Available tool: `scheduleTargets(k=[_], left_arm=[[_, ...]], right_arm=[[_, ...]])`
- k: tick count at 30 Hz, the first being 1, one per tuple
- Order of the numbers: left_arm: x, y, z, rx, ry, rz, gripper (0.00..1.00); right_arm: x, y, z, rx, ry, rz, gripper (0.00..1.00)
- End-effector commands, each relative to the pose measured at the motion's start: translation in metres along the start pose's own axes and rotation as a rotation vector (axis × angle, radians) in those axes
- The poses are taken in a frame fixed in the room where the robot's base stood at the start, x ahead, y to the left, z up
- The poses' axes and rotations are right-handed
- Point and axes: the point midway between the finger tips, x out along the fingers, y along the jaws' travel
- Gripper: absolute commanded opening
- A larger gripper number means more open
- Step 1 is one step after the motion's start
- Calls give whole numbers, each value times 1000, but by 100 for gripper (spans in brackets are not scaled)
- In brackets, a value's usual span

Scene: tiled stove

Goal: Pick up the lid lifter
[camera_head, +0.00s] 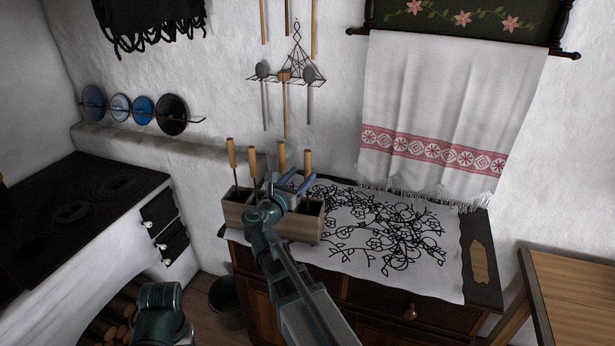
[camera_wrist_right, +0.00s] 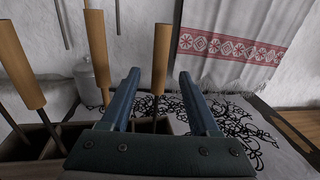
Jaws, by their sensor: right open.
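Several tools with light wooden handles and thin dark shafts stand upright or slightly tilted in a wooden box (camera_head: 262,222) on the cabinet. I cannot tell which is the lid lifter, as their lower ends are hidden in the box. My right gripper (camera_head: 298,181) is open and empty above the box's right part. In the right wrist view, one wooden handle (camera_wrist_right: 161,58) appears between the two blue fingers (camera_wrist_right: 159,76), nearer the left one; contact is not visible. Two more handles (camera_wrist_right: 97,45) (camera_wrist_right: 20,65) are left of the fingers. My left gripper is out of view.
The box stands on a dark cabinet with a patterned white cloth (camera_head: 400,235). A white towel (camera_head: 440,110) hangs behind. The black stove top (camera_head: 75,205) is at left, a wooden table (camera_head: 575,290) at right. A grey canister (camera_wrist_right: 86,82) stands behind the handles.

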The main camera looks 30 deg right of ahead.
Motion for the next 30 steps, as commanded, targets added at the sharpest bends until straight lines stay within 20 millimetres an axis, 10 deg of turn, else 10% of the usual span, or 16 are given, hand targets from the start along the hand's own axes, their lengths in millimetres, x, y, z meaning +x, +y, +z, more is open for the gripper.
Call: scheduleTargets(k=[18, 30], left_arm=[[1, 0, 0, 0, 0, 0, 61], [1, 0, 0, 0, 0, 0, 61]], right_arm=[[49, 1, -1, 0, 0, 0, 62], [49, 1, -1, 0, 0, 0, 0]])
